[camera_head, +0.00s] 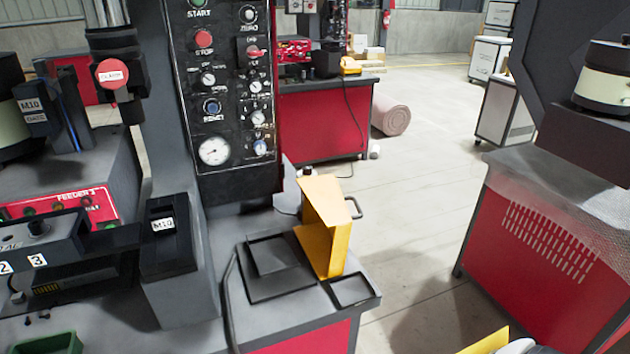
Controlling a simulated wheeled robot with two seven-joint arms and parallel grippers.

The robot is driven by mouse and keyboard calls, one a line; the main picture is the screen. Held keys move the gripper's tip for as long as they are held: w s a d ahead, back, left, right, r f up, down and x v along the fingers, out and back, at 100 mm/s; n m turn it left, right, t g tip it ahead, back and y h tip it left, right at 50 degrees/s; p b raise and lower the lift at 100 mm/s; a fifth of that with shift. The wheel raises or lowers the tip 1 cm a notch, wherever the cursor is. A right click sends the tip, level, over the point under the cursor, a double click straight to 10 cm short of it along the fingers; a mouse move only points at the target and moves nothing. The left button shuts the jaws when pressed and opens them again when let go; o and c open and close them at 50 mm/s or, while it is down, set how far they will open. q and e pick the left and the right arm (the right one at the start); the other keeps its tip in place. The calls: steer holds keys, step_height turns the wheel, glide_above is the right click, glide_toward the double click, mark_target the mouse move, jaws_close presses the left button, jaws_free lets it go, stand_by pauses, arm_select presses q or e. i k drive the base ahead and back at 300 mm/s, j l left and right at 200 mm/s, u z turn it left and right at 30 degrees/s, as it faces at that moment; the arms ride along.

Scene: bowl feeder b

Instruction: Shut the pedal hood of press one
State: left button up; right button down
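A yellow folded-plate hood (338,231) stands upright on the right part of the grey press bench (290,318). It looks raised, with its upper part leaning left and an opening facing left. Which press it belongs to is not readable here. A second yellow piece (488,343) is cut off by the bottom edge at the right, next to a whitish part; I cannot tell what it is. Neither of my grippers can be made out in this view.
A black control panel (222,95) with knobs and gauges rises behind the bench. Shallow dark trays (351,290) lie beside the hood. A black box marked M10 (168,235) stands left. A red cabinet (545,245) stands right, with open floor (420,215) between.

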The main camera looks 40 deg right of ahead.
mark_target(324, 235)
steer(key=k+l+z, duration=0.15)
steer(key=l, duration=0.2)
steer(key=k+l+z, duration=0.15)
steer(key=l, duration=0.2)
steer(key=l+z, duration=0.1)
steer(key=l, duration=0.3)
steer(key=k+l+z, duration=0.15)
steer(key=l, duration=0.25)
